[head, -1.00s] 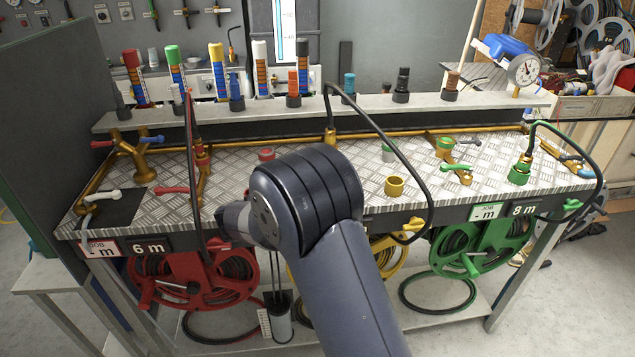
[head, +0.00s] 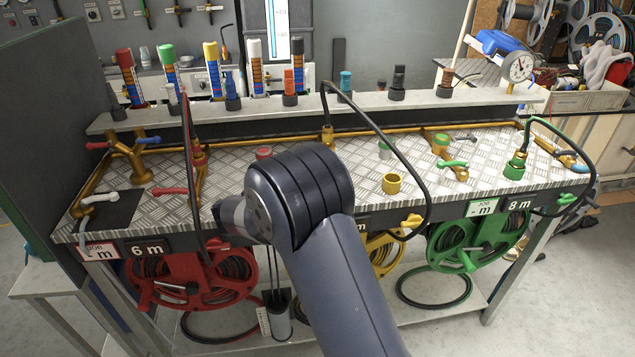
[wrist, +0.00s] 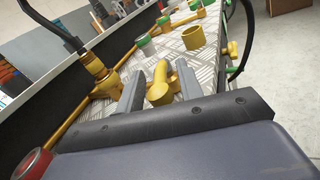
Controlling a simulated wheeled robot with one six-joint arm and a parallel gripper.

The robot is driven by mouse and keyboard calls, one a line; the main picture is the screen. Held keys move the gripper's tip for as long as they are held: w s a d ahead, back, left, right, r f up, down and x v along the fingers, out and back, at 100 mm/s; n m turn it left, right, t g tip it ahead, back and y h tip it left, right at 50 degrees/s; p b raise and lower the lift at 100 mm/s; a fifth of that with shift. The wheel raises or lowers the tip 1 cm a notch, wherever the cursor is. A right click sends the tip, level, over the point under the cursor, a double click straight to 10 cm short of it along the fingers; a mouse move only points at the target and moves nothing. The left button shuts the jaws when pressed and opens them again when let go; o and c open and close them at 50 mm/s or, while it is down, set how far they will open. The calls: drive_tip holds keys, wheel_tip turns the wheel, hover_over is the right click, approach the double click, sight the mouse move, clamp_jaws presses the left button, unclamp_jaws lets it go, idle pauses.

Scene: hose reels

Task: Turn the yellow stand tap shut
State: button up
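The yellow stand tap (wrist: 160,90) shows in the wrist view, just ahead of my gripper. It has a rounded yellow body and short yellow arms. In the head view my own arm hides it. My gripper (wrist: 160,86) is open, with one grey finger on the left of the tap and one on the right. Gaps show between the fingers and the tap, and I cannot tell whether either finger touches it.
A yellow cup (head: 392,184) stands on the chequered bench top. A black hose (head: 372,120) arches over the bench from a brass fitting (head: 327,136). Red (head: 185,280) and green (head: 478,238) reels hang below the front edge. A brass pipe runs along the back.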

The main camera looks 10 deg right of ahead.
drive_tip(key=v, duration=1)
drive_tip(key=shift+a, duration=0.4)
drive_tip(key=shift+s, duration=0.1)
